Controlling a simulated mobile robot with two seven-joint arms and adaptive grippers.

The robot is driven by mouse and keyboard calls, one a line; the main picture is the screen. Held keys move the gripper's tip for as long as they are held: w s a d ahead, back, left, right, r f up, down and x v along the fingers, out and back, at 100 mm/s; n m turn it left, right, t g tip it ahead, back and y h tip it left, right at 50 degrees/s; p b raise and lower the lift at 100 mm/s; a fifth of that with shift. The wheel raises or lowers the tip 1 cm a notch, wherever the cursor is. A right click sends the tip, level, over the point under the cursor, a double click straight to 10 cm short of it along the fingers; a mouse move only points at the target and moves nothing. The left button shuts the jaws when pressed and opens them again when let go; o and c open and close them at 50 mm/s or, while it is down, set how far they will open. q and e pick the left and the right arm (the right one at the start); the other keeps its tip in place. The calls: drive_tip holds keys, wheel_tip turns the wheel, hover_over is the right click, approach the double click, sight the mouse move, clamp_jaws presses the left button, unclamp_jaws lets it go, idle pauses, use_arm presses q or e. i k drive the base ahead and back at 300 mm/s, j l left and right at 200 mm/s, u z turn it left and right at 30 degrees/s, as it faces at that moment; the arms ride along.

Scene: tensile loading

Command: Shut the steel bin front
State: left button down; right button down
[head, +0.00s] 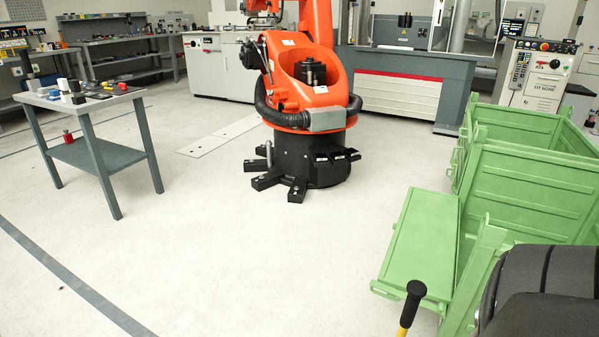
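The green steel bin (528,182) stands at the right side of the head view. Its front panel (424,241) is folded down and slopes outward to the left, so the bin's front is open. A green side post (478,275) stands at the near end of the panel. The near part of the bin is hidden behind a dark rounded shape in the lower right corner. Neither of my grippers shows in the head view, and nothing is seen touching the panel.
A yellow lever with a black grip (414,292) rises at the bottom, close to the panel's near edge. An orange robot arm (305,75) on a black base stands in the middle. A small table (85,105) is at the left. The floor (240,260) between is clear.

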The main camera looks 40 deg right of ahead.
sight(422, 247)
drive_tip(key=i+j+z, duration=0.1)
drive_tip(key=i, duration=0.4)
drive_tip(key=i+j, duration=0.1)
drive_tip(key=i, duration=0.45)
drive_tip(key=i+j+z, duration=0.15)
drive_tip(key=i, duration=0.35)
drive_tip(key=i+l+z, duration=0.1)
drive_tip(key=z, duration=0.3)
drive_tip(key=i+z, duration=0.55)
drive_tip(key=z, duration=0.25)
drive_tip(key=i+z, duration=0.2)
drive_tip(key=z, duration=0.2)
drive_tip(key=i+l, duration=0.15)
drive_tip(key=i, duration=0.35)
drive_tip(key=i+l, duration=0.15)
drive_tip(key=i, duration=0.35)
drive_tip(key=u, duration=9.3)
